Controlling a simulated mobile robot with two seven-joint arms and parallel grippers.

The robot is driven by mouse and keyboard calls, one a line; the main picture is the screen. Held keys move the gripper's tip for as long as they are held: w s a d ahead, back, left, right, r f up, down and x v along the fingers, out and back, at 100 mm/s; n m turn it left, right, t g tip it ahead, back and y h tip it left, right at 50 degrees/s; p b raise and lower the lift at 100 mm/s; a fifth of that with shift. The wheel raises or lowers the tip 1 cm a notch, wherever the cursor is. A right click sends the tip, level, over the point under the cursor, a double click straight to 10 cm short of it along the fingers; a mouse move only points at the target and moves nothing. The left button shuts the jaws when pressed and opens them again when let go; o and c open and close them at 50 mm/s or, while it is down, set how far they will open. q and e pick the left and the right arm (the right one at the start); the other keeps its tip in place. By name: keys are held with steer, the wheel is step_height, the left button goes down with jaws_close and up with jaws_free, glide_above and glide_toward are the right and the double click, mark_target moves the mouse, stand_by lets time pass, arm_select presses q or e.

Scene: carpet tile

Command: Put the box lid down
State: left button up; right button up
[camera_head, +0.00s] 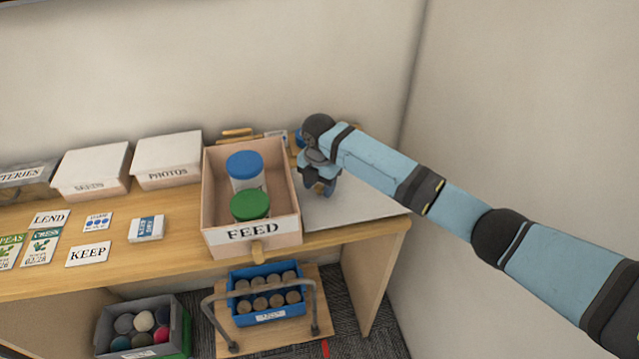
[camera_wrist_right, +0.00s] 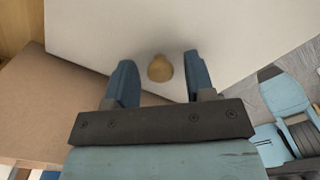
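The box lid (camera_head: 355,212) is a white panel lying on the right end of the desk, beside the open FEED box (camera_head: 253,234). In the right wrist view the lid (camera_wrist_right: 235,30) shows a round wooden knob (camera_wrist_right: 160,68). My right gripper (camera_head: 322,187) is over the lid, pointing down. In the wrist view its two blue fingers (camera_wrist_right: 160,82) are apart, one on each side of the knob, with a gap on both sides. The FEED box holds a blue-lidded jar (camera_head: 244,164) and a green-lidded jar (camera_head: 250,205). My left gripper is not in view.
Two white-lidded boxes, one marked PHOTOS (camera_head: 168,160), stand at the back left. Cards and labels (camera_head: 88,253) lie on the desk's left part. A blue crate (camera_head: 268,293) sits on a low cart below. A wall stands close on the right.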

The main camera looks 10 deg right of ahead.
step_height(320, 180, up, 12)
steer(key=shift+r, duration=0.2)
stand_by(0.4)
steer(key=shift+s+f, duration=0.1)
steer(key=shift+f, duration=0.05)
